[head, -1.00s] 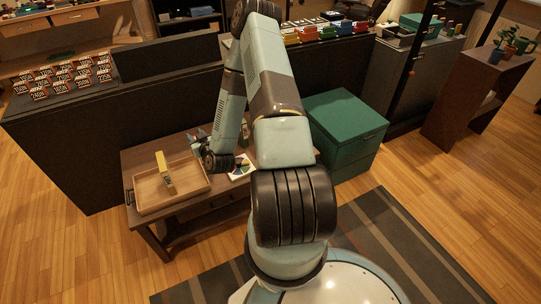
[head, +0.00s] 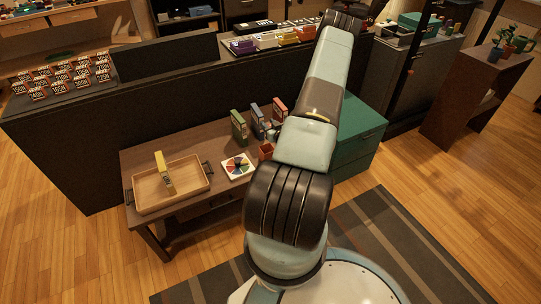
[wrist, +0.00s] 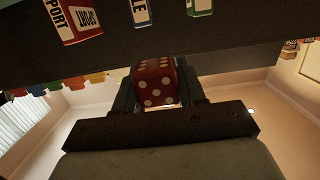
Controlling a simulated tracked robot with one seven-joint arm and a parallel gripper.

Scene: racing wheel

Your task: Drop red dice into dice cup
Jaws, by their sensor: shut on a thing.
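The red die (wrist: 157,84) with white dots is held between the two dark fingers of my gripper (wrist: 158,90) in the wrist view. My gripper is shut on it, and the die is clear of any surface below. In the head view, my gripper and the die are hidden behind my arm. A small reddish-brown, open-topped container (head: 265,151), which looks like the dice cup, stands on the wooden table beside my arm. My arm covers part of the table to its right. I cannot tell how far the die is from the cup.
On the table are a wooden tray (head: 145,207) with a yellow box (head: 161,161), a colour-wheel card (head: 238,166), and green (head: 239,127), blue (head: 257,121) and red (head: 280,108) boxes behind the cup. A green cabinet (head: 352,152) stands to the right.

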